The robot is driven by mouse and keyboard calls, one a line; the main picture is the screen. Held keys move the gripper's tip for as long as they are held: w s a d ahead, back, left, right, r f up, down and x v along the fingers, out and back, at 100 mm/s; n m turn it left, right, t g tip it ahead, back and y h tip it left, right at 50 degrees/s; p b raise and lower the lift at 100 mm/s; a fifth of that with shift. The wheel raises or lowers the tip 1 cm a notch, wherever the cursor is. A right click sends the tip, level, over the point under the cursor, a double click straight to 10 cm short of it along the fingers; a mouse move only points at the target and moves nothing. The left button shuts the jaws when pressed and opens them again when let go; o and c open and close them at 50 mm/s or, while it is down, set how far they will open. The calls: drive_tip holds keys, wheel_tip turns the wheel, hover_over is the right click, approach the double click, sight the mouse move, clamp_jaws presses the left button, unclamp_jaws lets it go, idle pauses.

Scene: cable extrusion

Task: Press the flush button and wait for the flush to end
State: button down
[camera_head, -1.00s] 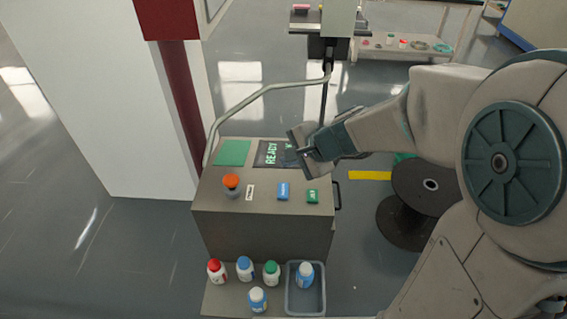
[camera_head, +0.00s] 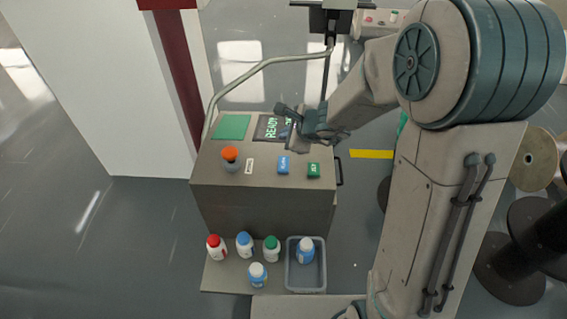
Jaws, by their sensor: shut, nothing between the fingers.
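The grey control box (camera_head: 262,205) has a blue button (camera_head: 283,165), a green button (camera_head: 314,170), a small white label (camera_head: 250,166) and an orange knob (camera_head: 230,154) on its top. The lettering on the buttons is too small to read surely, so I cannot confirm which one is the flush button. A dark display (camera_head: 266,126) reads READY, its right part hidden by my gripper. My gripper (camera_head: 297,130) is shut and empty, over the display and behind the blue button, apart from the buttons.
A green pad (camera_head: 231,127) lies at the box's back left. A bent pipe (camera_head: 262,67) rises behind it. Several bottles and a grey tray (camera_head: 290,286) holding one stand on the shelf in front. A red post (camera_head: 178,80) stands left; dark spools (camera_head: 520,235) stand right.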

drive_tip(key=b, duration=0.6)
hover_over(286, 165)
wheel_tip(286, 165, down, 7)
drive_tip(key=shift+f, duration=0.15)
drive_tip(key=shift+f+b, duration=0.7)
drive_tip(key=shift+b, duration=0.2)
idle(0.9)
drive_tip(key=shift+f+b, duration=0.4)
drive_tip(key=shift+b, duration=0.2)
drive_tip(key=shift+f+b, duration=0.45)
drive_tip(key=shift+b, duration=0.1)
idle(0.4)
drive_tip(key=shift+r, duration=0.15)
drive_tip(key=shift+r+p, duration=0.7)
drive_tip(key=shift+r, duration=0.05)
